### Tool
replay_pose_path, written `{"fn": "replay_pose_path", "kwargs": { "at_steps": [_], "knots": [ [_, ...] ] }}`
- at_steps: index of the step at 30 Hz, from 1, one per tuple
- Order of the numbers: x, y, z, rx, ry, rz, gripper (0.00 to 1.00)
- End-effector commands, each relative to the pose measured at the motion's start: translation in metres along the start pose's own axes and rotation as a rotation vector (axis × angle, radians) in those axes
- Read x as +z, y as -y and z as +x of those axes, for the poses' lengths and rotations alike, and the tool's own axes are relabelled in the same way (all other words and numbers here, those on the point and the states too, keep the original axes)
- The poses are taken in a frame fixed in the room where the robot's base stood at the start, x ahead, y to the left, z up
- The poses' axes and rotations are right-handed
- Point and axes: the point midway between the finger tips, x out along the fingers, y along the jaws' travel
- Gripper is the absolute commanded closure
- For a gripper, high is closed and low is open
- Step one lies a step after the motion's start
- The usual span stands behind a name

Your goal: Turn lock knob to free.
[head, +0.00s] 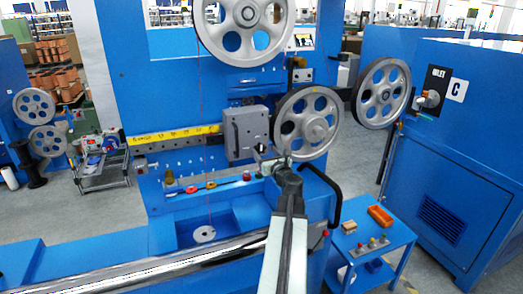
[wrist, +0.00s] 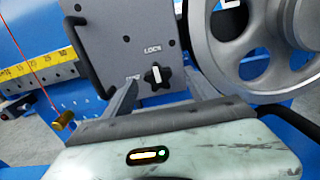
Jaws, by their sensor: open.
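The lock knob (wrist: 157,76) is a black star-shaped knob with a white pointer, on the face of a grey box (wrist: 125,40). Its pointer stands nearly upright, toward the word LOCK above it. A second label left of the knob is partly hidden by a finger. My gripper (wrist: 164,82) is open, with one finger on each side of the knob and a visible gap to it on both sides. I cannot tell how far the fingertips are from the face. In the head view my gripper (head: 270,160) is at the lower right of the grey box (head: 240,135), and the knob is not clear there.
A large grey spoked pulley (head: 308,124) stands close to the right of the box, and another pulley (head: 242,28) is above. A yellow scale (head: 175,134) runs to the left. A blue side table (head: 372,245) stands at the lower right.

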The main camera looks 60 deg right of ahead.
Motion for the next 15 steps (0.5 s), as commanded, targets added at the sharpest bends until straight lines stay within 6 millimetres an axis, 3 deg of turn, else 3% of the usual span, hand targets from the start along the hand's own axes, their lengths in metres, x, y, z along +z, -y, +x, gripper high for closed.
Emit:
{"fn": "replay_pose_path", "kwargs": {
  "at_steps": [1, 4, 12, 15],
  "knots": [
    [0.0, 0.0, 0.014, 0.003, 0.0, 0.0, 0.33],
    [0.0, -0.002, 0.027, 0.005, 0.0, -0.001, 0.33],
    [0.0, -0.004, 0.029, 0.005, 0.0, -0.001, 0.33],
    [0.0, -0.004, 0.029, 0.005, 0.0, -0.001, 0.61]
  ]
}}
